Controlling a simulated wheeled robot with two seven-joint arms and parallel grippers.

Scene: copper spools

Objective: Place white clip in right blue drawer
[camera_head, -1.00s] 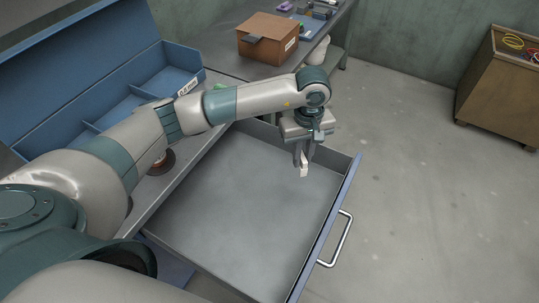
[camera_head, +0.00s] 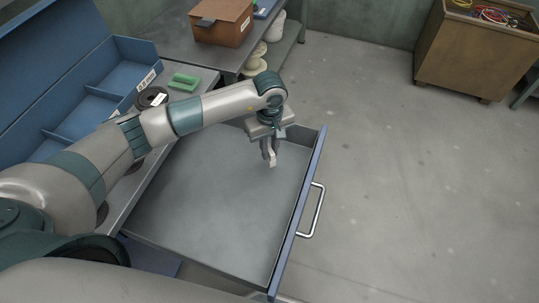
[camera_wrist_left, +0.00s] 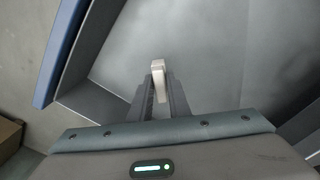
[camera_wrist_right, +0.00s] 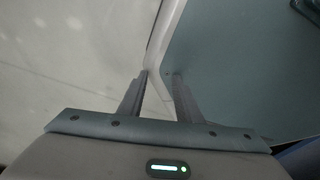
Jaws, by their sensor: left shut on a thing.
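The white clip (camera_wrist_left: 158,80) is a small pale bar between the fingertips of my left gripper (camera_wrist_left: 159,98) in the left wrist view. In the head view my left gripper (camera_head: 268,158) points down over the open drawer (camera_head: 215,205), close to its far right corner, and the clip (camera_head: 272,160) shows at its tips. The drawer has a grey empty floor and a blue front with a pale handle (camera_head: 314,210). My right gripper (camera_wrist_right: 160,95) shows in the right wrist view with its fingers apart and nothing clearly held between them.
A blue divided bin (camera_head: 90,108) stands on the bench at the left, with a green block (camera_head: 184,82) and dark spools beside it. A brown box (camera_head: 221,22) sits on the far bench. A brown crate with cables (camera_head: 470,50) stands at the far right. Floor right of the drawer is clear.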

